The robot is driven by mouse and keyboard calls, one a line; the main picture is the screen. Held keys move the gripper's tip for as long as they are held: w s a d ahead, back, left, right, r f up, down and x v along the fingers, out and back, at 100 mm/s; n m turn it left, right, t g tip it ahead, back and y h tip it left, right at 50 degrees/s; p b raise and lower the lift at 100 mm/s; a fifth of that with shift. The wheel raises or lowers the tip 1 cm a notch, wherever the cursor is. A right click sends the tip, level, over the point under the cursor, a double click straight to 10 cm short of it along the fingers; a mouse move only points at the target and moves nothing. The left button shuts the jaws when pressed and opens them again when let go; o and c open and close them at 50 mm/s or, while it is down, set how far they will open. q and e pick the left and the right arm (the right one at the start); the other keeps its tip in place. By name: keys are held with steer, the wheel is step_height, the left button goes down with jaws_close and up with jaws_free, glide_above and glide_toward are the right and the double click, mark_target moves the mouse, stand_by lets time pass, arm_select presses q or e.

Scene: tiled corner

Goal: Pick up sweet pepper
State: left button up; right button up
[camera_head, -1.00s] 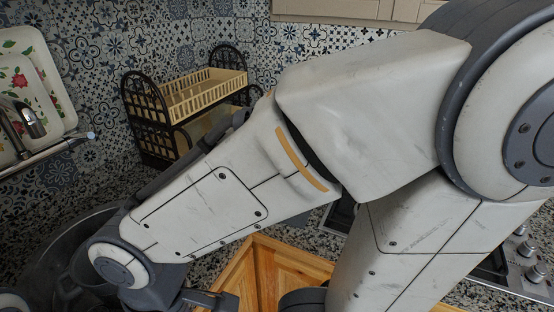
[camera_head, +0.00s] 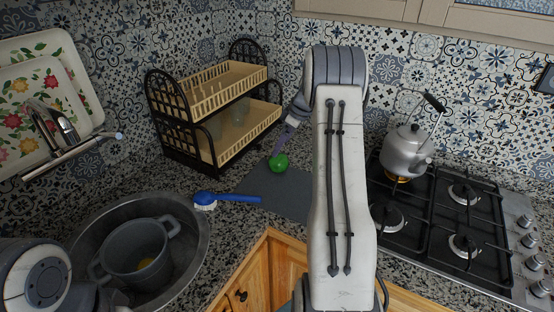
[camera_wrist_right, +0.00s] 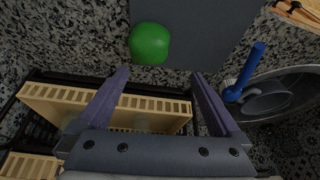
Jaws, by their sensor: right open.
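The green sweet pepper (camera_head: 278,163) lies at the edge of a dark grey mat (camera_head: 272,194) on the counter, in front of the two-tier rack. My right arm reaches down over the counter, and its gripper (camera_wrist_right: 159,76) is above and close to the pepper. In the right wrist view the pepper (camera_wrist_right: 149,43) shows whole, just beyond the open purple fingertips and nearer the left finger. Nothing is between the fingers.
The rack (camera_head: 212,112) stands close behind the pepper. A blue brush (camera_head: 228,198) lies left of the mat. A pot (camera_head: 137,252) sits in the round sink (camera_head: 196,262). A kettle (camera_head: 405,151) stands on the stove (camera_head: 450,222) at right.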

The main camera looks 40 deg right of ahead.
mark_target(281, 156)
steer(key=f, duration=0.1)
steer(key=d+f+p, duration=0.1)
steer(key=f, duration=0.1)
steer(key=w+f, duration=0.1)
steer(key=shift+d+f, duration=0.25)
steer(key=shift+f, duration=0.1)
steer(key=p+x, duration=0.3)
steer(key=x, duration=0.1)
steer(key=shift+w+a+f, duration=0.15)
steer(key=shift+w+f, duration=0.05)
steer(key=shift+f, duration=0.15)
steer(key=shift+w+f, duration=0.15)
steer(key=shift+f, duration=0.3)
steer(key=c, duration=1.1)
steer(key=shift+r, duration=0.1)
